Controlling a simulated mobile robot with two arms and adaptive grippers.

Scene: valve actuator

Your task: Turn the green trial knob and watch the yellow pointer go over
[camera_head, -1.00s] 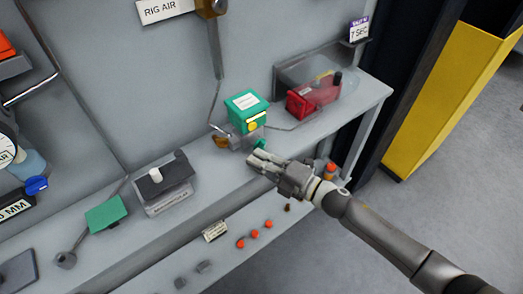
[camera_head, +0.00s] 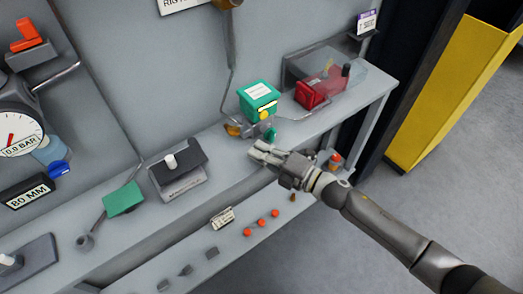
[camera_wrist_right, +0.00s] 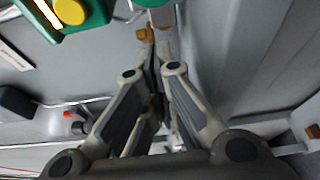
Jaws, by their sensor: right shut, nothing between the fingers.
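A green actuator box (camera_head: 259,96) stands on the grey bench, with a yellow bar (camera_head: 267,107) and a yellow disc (camera_head: 264,116) on its front. I cannot tell which of these is the pointer. A small green knob (camera_head: 270,134) sits low beside the metal valve body, under the box. My right gripper (camera_head: 256,151) is just in front of and below the knob, apart from it in the head view, shut and empty. The right wrist view shows the closed fingers (camera_wrist_right: 158,55) and the green box (camera_wrist_right: 85,18) at upper left. My left gripper is out of view.
A red box (camera_head: 311,95) and a clear cover are to the right on the bench. A dark block with a white knob (camera_head: 170,160) and a green plate (camera_head: 123,199) are to the left. Orange buttons (camera_head: 261,223) line the lower ledge.

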